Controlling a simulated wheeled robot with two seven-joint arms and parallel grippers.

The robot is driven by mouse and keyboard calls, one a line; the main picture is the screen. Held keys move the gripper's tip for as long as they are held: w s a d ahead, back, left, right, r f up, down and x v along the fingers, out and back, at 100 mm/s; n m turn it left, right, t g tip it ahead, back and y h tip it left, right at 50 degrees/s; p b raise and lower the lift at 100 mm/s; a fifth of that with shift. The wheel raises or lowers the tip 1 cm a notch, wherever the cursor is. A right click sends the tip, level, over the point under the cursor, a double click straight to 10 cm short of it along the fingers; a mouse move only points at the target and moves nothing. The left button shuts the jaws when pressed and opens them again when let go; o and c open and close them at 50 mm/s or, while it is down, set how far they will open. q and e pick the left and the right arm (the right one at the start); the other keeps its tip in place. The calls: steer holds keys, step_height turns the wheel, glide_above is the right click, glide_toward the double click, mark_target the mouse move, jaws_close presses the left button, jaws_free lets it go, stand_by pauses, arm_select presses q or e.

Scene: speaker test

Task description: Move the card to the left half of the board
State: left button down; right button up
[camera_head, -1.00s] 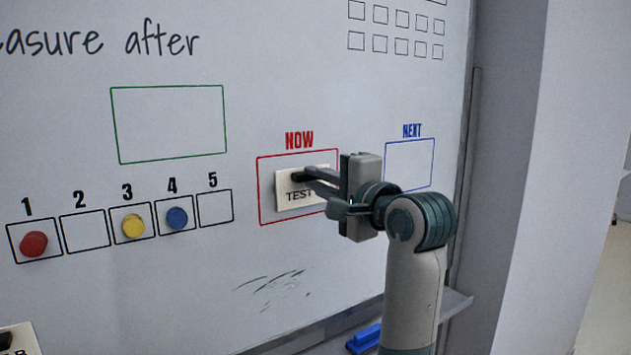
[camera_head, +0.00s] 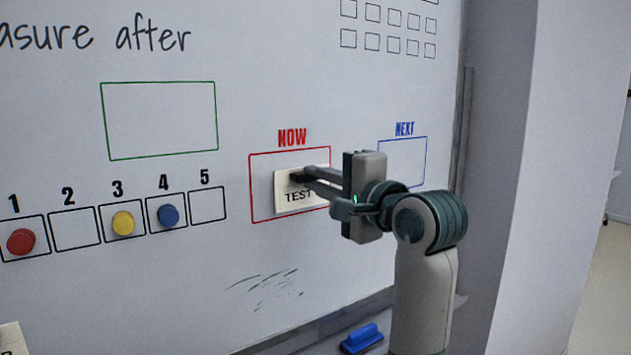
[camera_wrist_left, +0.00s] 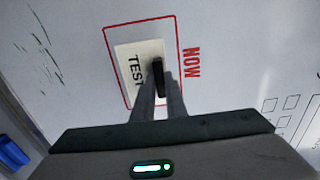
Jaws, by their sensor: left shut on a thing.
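The white card (camera_head: 292,200) marked TEST is in the red NOW box (camera_head: 251,188) on the whiteboard, with its right side near the box's right edge. My left gripper (camera_head: 302,176) is shut on the card, at a dark grip on its face. The left wrist view shows the card (camera_wrist_left: 128,62) with the dark grip between the fingertips (camera_wrist_left: 158,75). The fingers hide part of the card's print. I cannot tell whether the card touches the board (camera_head: 60,130). My right gripper is not in view.
A green empty box (camera_head: 160,156) is to the left. Below it are numbered squares with red (camera_head: 21,241), yellow (camera_head: 123,223) and blue (camera_head: 168,215) magnets. A blue eraser (camera_head: 361,338) lies on the tray below. Another card (camera_head: 12,340) shows at bottom left.

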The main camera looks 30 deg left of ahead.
arm_select(q)
steer(key=shift+b+v, duration=0.8)
steer(key=shift+v, duration=0.9)
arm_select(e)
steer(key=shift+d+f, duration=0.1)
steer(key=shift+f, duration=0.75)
arm_select(q)
steer(key=shift+a, duration=0.1)
